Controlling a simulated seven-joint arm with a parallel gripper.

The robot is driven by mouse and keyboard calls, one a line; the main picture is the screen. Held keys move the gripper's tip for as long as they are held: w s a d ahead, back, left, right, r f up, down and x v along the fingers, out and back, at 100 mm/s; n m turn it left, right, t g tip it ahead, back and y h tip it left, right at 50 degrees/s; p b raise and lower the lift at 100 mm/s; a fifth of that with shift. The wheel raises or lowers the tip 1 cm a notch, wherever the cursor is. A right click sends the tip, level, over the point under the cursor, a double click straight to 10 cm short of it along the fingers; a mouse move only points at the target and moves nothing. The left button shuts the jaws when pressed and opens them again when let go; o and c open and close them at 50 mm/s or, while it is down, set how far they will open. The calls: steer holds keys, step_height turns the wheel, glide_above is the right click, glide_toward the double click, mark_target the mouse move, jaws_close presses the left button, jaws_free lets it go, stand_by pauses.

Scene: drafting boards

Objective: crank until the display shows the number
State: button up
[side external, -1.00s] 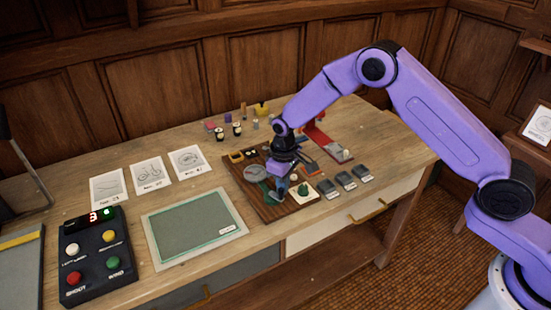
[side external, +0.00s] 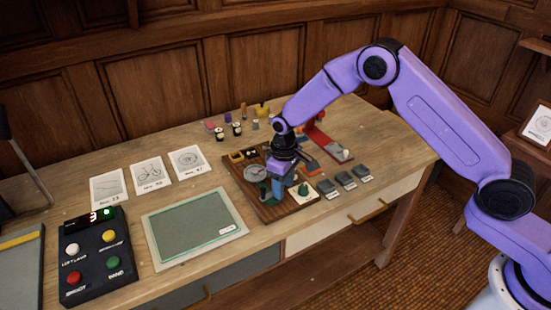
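A black control box (side external: 97,257) stands at the left of the table, with white, yellow, red and green buttons. Its small display (side external: 104,214) shows a red figure, too small to read surely, with a green mark beside it. A brown wooden board (side external: 293,208) lies at the middle right and carries a round grey dial (side external: 255,173) and small coloured parts. My gripper (side external: 278,190) points down low over this board, beside the dial. The crank is not clear; my gripper hides part of the board. I cannot tell whether the fingers are shut on anything.
A green drawing panel (side external: 195,226) lies between the box and the board. Three paper cards with drawings (side external: 150,174) lie behind it. Small bottles (side external: 221,134) stand at the back. Grey blocks (side external: 345,179) and a red tool (side external: 325,142) are to the right.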

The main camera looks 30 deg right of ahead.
step_height(320, 180, up, 6)
steer(key=shift+r, duration=0.25)
stand_by(0.5)
steer(key=shift+w, duration=0.1)
steer(key=s+d+r+n, duration=0.1)
steer(key=s+r+n, duration=0.1)
steer(key=s+r, duration=0.55)
steer(key=s+d+r+n, duration=0.15)
steer(key=s+r, duration=0.25)
steer(key=s, duration=0.7)
steer(key=s+d+n, duration=0.1)
steer(key=s+d, duration=0.5)
steer(key=s, duration=0.3)
steer(key=s+d+r+n, duration=0.1)
steer(key=s+d, duration=0.4)
steer(key=s, duration=0.5)
steer(key=shift+s+d+r+n, duration=0.25)
steer(key=shift+d+r+n, duration=0.1)
steer(key=shift+n, duration=0.2)
stand_by(0.7)
